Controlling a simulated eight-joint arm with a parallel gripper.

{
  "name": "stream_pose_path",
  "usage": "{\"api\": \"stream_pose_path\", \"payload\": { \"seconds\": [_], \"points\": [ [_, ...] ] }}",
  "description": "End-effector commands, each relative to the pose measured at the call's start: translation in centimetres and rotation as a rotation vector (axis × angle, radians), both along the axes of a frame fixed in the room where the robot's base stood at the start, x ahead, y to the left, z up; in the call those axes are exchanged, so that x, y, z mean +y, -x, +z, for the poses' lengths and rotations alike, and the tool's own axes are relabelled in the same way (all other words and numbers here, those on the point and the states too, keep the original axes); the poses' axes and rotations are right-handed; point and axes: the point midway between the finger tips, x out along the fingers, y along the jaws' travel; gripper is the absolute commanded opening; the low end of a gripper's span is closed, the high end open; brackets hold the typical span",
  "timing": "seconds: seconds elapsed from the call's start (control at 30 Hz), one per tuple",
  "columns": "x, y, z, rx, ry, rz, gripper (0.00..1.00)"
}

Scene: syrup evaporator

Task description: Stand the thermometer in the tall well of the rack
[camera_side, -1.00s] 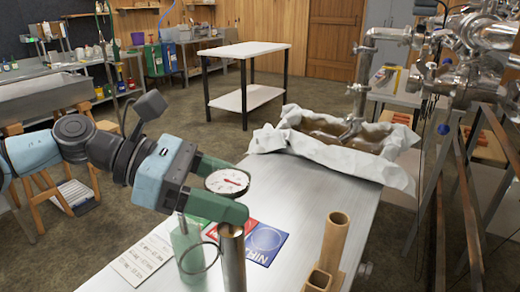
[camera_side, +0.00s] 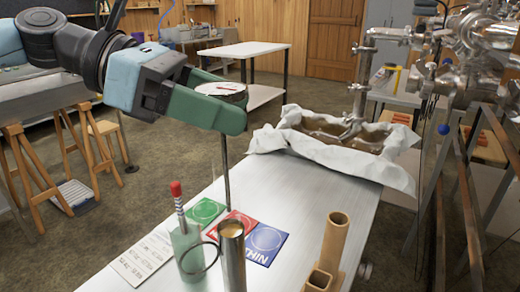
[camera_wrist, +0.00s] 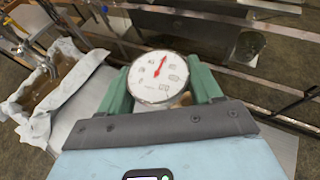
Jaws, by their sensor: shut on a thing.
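The thermometer has a round white dial with a red needle (camera_side: 220,90) and a long thin metal stem (camera_side: 226,165). My gripper (camera_side: 238,108) is shut on it just below the dial, high above the bench. The stem hangs about upright, its lower end near the metal cylinder's rim in the side view; I cannot tell the depth. The wrist view shows the dial (camera_wrist: 158,77) face-on between both fingers (camera_wrist: 160,90).
An open metal cylinder (camera_side: 231,255) stands left of the rack. Left of it is a glass jug (camera_side: 188,250) holding a red-topped rod (camera_side: 178,205). Coloured cards (camera_side: 262,243) and a printed sheet (camera_side: 143,255) lie flat. The bench middle is clear.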

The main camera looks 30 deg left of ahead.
Motion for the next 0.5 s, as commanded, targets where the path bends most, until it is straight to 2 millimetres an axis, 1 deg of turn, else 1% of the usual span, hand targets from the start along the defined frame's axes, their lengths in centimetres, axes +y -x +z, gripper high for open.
{"api": "stream_pose_path", "payload": {
  "seconds": [0.3,0.43,0.5],
  "points": [
    [-0.1,-0.2,0.0,0.000,0.000,0.000,0.41],
    [-0.8,-1.3,0.2,0.001,0.000,-0.002,0.41],
    [-1.5,-2.4,0.3,0.001,-0.002,-0.001,0.41]
  ]
}}
